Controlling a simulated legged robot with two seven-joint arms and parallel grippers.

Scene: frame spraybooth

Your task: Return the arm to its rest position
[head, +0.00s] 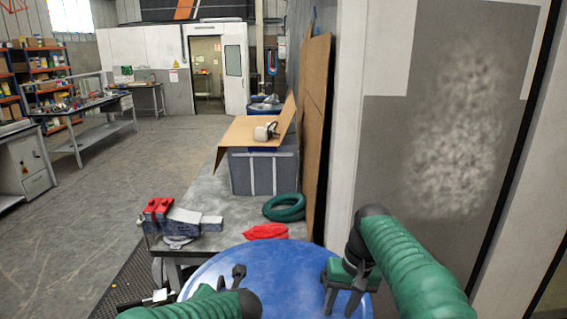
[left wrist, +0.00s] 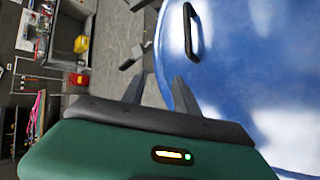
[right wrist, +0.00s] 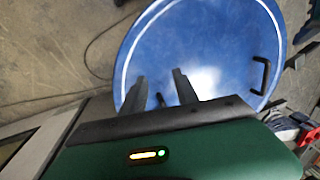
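My right arm (head: 405,260), in a green sleeve, comes in from the lower right and bends down over a blue round lid (head: 290,262). My right gripper (head: 342,303) is over the right part of the lid, fingers apart, with nothing between them. The right wrist view also shows its two separate fingers (right wrist: 158,82) in front of the lid. My left arm (head: 190,308) lies low along the bottom edge. In the left wrist view my left gripper (left wrist: 160,82) has its fingers apart and empty beside the lid's rim. The left fingers are hard to make out in the head view.
A black handle (left wrist: 190,32) stands on the lid. Behind is a grey bench (head: 222,243) with a red cloth (head: 266,231), a green coil (head: 284,208), a red-topped vise (head: 158,208) and a grey crate (head: 262,172). A pale wall panel (head: 440,150) stands close on the right.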

